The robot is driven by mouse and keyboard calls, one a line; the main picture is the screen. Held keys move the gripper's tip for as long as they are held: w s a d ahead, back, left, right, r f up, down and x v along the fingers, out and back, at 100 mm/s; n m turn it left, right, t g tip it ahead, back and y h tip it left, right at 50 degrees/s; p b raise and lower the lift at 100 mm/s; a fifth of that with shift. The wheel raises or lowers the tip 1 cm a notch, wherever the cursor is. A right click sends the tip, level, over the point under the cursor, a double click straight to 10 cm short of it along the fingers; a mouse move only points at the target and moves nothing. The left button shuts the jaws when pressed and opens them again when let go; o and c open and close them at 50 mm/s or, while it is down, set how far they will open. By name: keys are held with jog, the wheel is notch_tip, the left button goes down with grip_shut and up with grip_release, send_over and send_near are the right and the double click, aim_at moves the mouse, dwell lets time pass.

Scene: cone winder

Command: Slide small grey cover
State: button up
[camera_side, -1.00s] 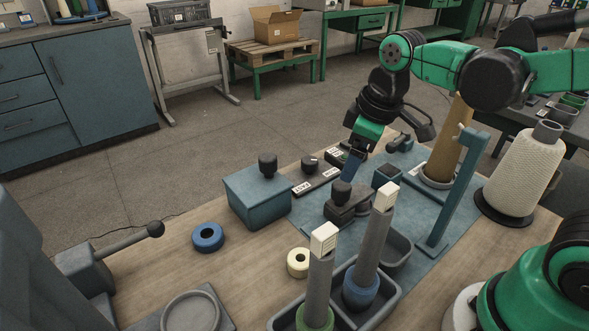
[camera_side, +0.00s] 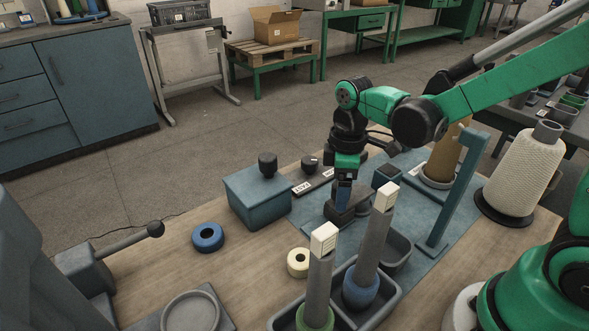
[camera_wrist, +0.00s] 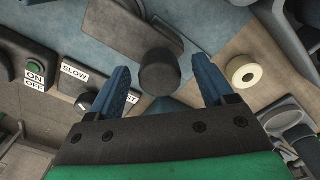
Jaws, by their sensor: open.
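The small grey cover (camera_side: 337,212) is a dark block on the blue mat, beside a rounded grey part (camera_side: 369,198). My gripper (camera_side: 343,205) points down over it and hides its knob in the side view. In the wrist view the cover's dark round knob (camera_wrist: 160,72) lies between the tips of my two blue fingers (camera_wrist: 160,65). The fingers are spread, with a visible gap on each side of the knob.
A blue box (camera_side: 257,200) with a black knob stands left of my gripper. Switch panels (camera_wrist: 75,82) lie beyond it. A cream ring (camera_side: 298,262), a blue ring (camera_side: 207,237) and a tray with two upright tubes (camera_side: 371,240) are in front. A blue post (camera_side: 459,190) stands right.

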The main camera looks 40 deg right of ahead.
grip_shut()
jog(key=shift+a, duration=2.8)
grip_release()
jog(key=shift+r, duration=0.1)
jog(key=shift+r, duration=2.75)
